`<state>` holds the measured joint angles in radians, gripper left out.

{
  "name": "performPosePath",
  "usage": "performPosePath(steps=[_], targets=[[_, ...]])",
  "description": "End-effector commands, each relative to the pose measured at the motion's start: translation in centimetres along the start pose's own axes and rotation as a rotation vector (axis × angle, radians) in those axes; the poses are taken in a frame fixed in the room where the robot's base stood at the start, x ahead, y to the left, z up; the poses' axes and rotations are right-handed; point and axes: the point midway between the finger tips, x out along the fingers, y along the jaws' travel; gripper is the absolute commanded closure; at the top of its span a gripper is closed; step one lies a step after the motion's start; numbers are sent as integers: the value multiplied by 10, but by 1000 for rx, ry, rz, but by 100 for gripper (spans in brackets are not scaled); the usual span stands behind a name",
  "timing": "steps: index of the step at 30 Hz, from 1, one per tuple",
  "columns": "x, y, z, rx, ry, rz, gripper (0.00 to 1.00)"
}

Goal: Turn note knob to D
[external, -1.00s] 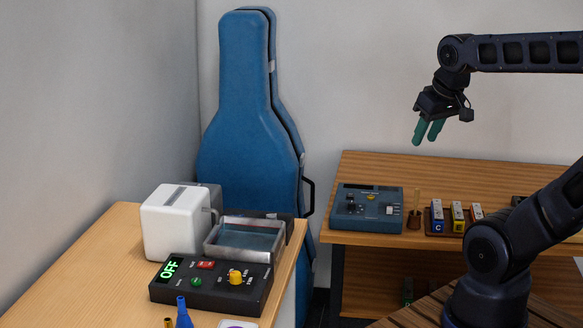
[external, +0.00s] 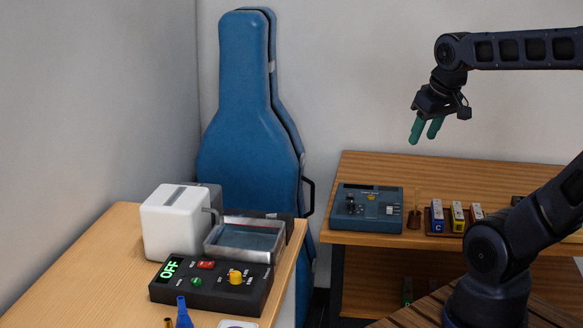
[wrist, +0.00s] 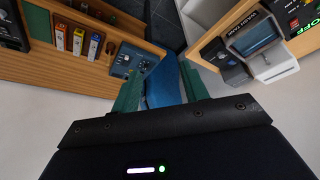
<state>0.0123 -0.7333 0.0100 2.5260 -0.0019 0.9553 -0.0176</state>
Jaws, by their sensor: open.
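A blue-grey device (external: 367,208) with a small dark display and knobs sits on the back wooden table; it also shows in the wrist view (wrist: 128,63). Its dark knob (external: 351,206) is on the left side of its top. A black control box (external: 212,285) with a green OFF readout and a yellow knob (external: 236,277) stands on the left table. The knob labels are too small to read, so I cannot tell which is the note knob. My gripper (external: 424,134) is open and empty, high above and right of the blue-grey device, touching nothing.
A wooden peg (external: 415,212) in a dark holder and several coloured blocks (external: 457,217) stand right of the blue-grey device. A blue instrument case (external: 245,140) leans against the wall. A white box (external: 172,222) and a metal tray (external: 245,238) are on the left table.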

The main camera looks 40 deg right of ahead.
Motion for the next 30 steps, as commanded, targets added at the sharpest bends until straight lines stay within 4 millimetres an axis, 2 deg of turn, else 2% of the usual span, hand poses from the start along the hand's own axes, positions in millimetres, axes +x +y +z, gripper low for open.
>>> performPosePath(steps=[8, 14, 23, 30], targets=[[20, 9, -51, -101, -66, 48, 55], [43, 18, -90, -191, -120, 70, 55], [91, 36, -145, -323, -200, 74, 55], [139, 53, -183, -427, -258, 52, 55]])
